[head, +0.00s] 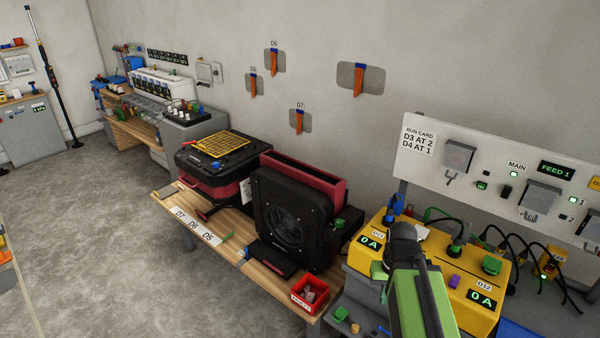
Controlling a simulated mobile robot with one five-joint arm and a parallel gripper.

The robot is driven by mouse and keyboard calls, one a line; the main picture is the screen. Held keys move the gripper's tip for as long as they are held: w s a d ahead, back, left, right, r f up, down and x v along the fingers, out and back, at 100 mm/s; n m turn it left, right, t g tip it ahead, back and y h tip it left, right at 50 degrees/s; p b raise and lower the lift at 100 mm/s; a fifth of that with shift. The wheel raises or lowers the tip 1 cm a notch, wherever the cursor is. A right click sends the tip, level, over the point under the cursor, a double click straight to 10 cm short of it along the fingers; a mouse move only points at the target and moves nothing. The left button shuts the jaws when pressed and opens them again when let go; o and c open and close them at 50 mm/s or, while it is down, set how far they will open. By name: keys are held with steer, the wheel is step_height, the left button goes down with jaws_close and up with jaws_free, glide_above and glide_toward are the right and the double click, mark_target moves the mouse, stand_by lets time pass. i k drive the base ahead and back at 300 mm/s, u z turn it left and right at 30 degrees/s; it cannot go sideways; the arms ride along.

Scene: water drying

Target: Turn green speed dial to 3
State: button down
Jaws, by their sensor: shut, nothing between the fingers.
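A small green knob (340,223) shows at the right side of the black and red fan unit (290,215). Another green control (491,265) sits on top of the yellow box (470,262), with a green part (454,250) beside it at a cable. I cannot tell which is the speed dial, and no dial numbers are readable. My green arm (420,300) rises from the bottom edge to a black joint in front of the yellow box, hiding part of it. My gripper's fingers cannot be made out.
The yellow box shows "0 A" displays (482,298). Black cables (510,240) hang at its right. A red bin (309,293) stands at the wooden bench's front right corner. A black and red case (222,165) sits left of the fan. The grey floor (100,240) at left is clear.

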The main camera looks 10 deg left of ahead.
mark_target(339, 223)
steer(key=u, duration=5.4)
steer(key=i, duration=0.1)
steer(key=z, duration=2.65)
steer(key=k, duration=1.55)
steer(key=z, duration=0.85)
steer(key=i, duration=1.65)
steer(key=u, duration=0.05)
